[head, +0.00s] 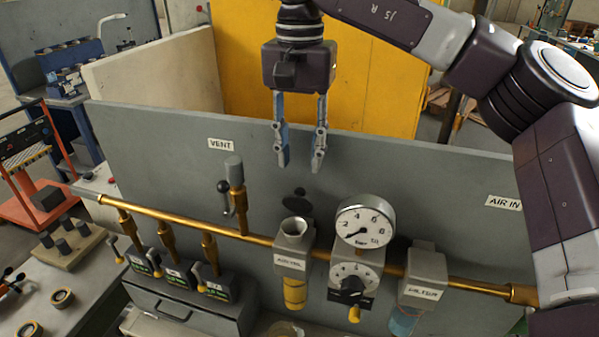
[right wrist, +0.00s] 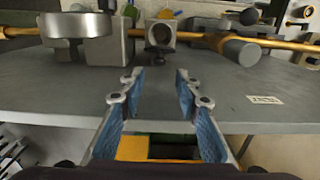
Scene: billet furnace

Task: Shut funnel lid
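The funnel (head: 295,229) is a grey square-topped cup with an open round mouth, on top of the labelled grey block on the brass pipe. A dark round piece (head: 293,207), seemingly its lid, stands open behind the mouth near the grey panel. In the right wrist view the funnel (right wrist: 161,34) shows its open mouth, with the dark lid piece (right wrist: 157,57) below it in the picture. My right gripper (head: 300,167) is open and empty, pointing down above the funnel, apart from it. The right wrist view shows its two fingers (right wrist: 159,78) spread. My left gripper is not seen.
A pressure gauge (head: 364,221) stands right of the funnel. A vent valve (head: 236,190) rises to its left. The upright grey panel (head: 400,165) is close behind. A filter block (head: 424,268) and several small valves share the brass pipe (head: 170,214).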

